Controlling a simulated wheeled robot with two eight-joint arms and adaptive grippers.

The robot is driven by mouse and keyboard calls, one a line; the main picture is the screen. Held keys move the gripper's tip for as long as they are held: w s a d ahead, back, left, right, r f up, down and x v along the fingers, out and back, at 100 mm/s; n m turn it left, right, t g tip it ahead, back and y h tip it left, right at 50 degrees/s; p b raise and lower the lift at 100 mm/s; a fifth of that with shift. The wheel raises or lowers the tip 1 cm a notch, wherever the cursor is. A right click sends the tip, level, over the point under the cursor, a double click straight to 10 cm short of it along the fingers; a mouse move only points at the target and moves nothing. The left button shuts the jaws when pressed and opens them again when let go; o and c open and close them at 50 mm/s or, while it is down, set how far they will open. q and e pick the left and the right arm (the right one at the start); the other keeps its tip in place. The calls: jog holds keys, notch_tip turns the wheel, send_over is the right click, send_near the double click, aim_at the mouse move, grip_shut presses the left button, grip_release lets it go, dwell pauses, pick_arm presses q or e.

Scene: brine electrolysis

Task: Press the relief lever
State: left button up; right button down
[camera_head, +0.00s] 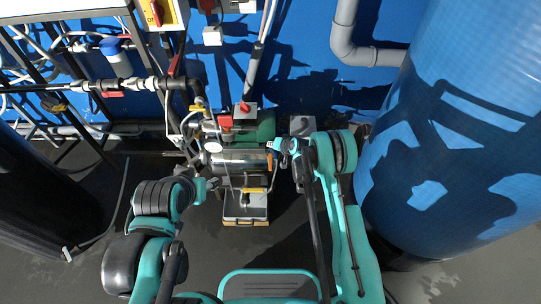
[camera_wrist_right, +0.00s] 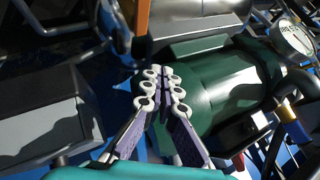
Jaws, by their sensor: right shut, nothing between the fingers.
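I cannot tell for certain which handle is the relief lever. A small orange handle (camera_head: 270,162) hangs at the right end of the silver cylinder (camera_head: 238,161), just below my right gripper (camera_head: 274,146). An orange piece (camera_wrist_right: 143,14) also shows at the top of the right wrist view, beyond the fingertips. My right gripper (camera_wrist_right: 161,88) is shut and empty, its fingertips in front of a dark green cylinder (camera_wrist_right: 220,85); contact cannot be told. My left gripper (camera_head: 208,187) is small in the head view, left of the machine, and its jaws are unclear.
A yellow handle (camera_head: 254,190) sits low on the machine's front. A pressure gauge (camera_head: 213,147) is at its left. A red-topped box (camera_head: 244,107) stands behind. A large blue tank (camera_head: 455,140) fills the right side. A grey box (camera_wrist_right: 50,120) lies left of the fingers.

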aim_at(271, 162)
jog(key=shift+f, duration=1.5)
jog(key=shift+f, duration=0.1)
jog(key=shift+f, duration=0.3)
dwell(0.7)
jog(key=shift+r, duration=0.45)
